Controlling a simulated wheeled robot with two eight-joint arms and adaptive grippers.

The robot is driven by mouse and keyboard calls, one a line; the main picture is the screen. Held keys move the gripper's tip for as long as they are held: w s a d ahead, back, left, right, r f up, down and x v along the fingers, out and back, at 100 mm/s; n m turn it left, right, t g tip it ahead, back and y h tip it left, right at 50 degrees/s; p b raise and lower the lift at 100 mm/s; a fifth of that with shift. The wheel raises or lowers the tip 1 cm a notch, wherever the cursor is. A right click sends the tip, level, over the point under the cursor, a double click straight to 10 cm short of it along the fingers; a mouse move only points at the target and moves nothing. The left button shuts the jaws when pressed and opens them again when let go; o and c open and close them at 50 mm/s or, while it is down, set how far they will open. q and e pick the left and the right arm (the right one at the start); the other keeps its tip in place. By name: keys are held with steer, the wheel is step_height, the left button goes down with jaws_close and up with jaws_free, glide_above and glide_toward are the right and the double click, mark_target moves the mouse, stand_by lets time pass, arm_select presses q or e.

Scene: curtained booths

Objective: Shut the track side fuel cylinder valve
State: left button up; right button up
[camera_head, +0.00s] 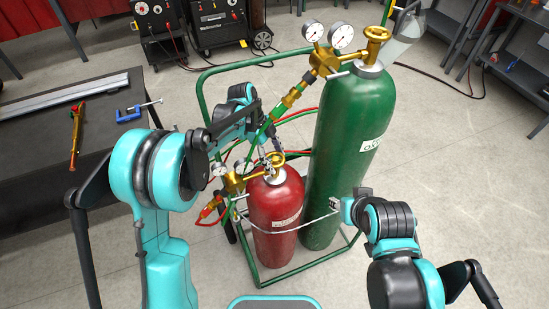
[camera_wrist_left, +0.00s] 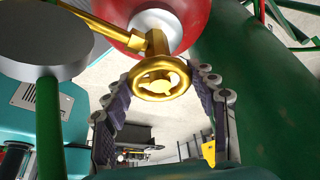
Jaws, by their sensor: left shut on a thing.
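A red cylinder (camera_head: 276,213) stands in a green cart, with a brass valve and handwheel (camera_head: 268,159) on top. My left gripper (camera_head: 265,150) reaches down to that handwheel. In the left wrist view the brass handwheel (camera_wrist_left: 162,77) lies between the fingers of my left gripper (camera_wrist_left: 166,85), which is shut on it; the red cylinder (camera_wrist_left: 195,15) shows behind. A tall green cylinder (camera_head: 345,130) stands to the right, with its own brass handwheel (camera_head: 377,34). My right gripper (camera_head: 340,205) is in front of the green cylinder; its finger state is unclear.
Brass regulators with gauges (camera_head: 328,50) and red and green hoses sit around the cylinders. The green cart frame (camera_head: 205,105) surrounds them. A dark table (camera_head: 50,160) with a blue clamp (camera_head: 130,112) is at left. Welding machines (camera_head: 215,22) stand behind.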

stand_by(0.3)
arm_select(q)
steer(key=o, duration=1.2)
steer(key=shift+c, duration=0.2)
steer(key=v, duration=1.2)
steer(key=shift+a, duration=0.1)
